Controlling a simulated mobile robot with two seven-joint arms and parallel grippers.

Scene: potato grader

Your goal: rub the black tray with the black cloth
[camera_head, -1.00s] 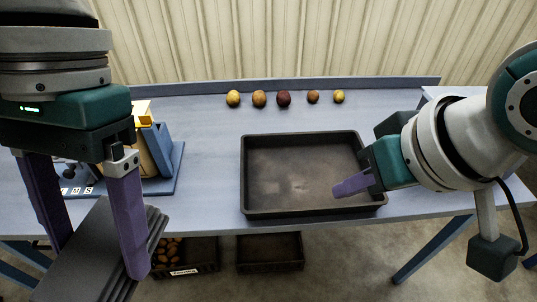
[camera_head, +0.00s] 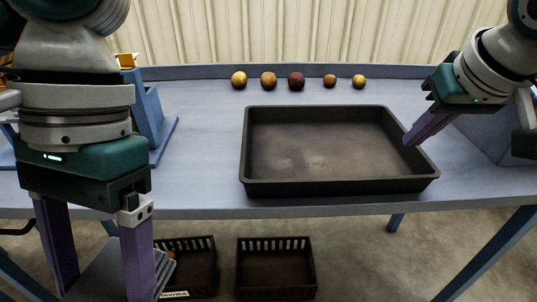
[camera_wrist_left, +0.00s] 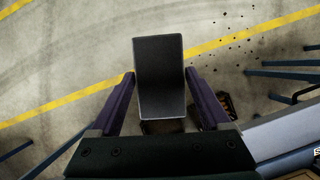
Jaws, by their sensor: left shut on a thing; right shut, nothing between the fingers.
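The black tray (camera_head: 340,187) lies on the blue-grey table in the head view, with light smudges on its floor. My right gripper (camera_head: 409,141) is shut and empty, its purple fingertips at the tray's right rim; I cannot tell whether they touch it. My left gripper (camera_head: 103,285) is low at the left, in front of the table edge. It is shut on the black cloth (camera_head: 105,268), a dark, flat folded stack. In the left wrist view the cloth (camera_wrist_left: 160,78) sits between the fingers, above the floor.
A row of potatoes (camera_head: 296,81) lies behind the tray. A blue stand (camera_head: 150,115) is at the left, partly hidden by my left arm. Black crates (camera_head: 275,268) stand on the floor below the table. The table between tray and blue stand is clear.

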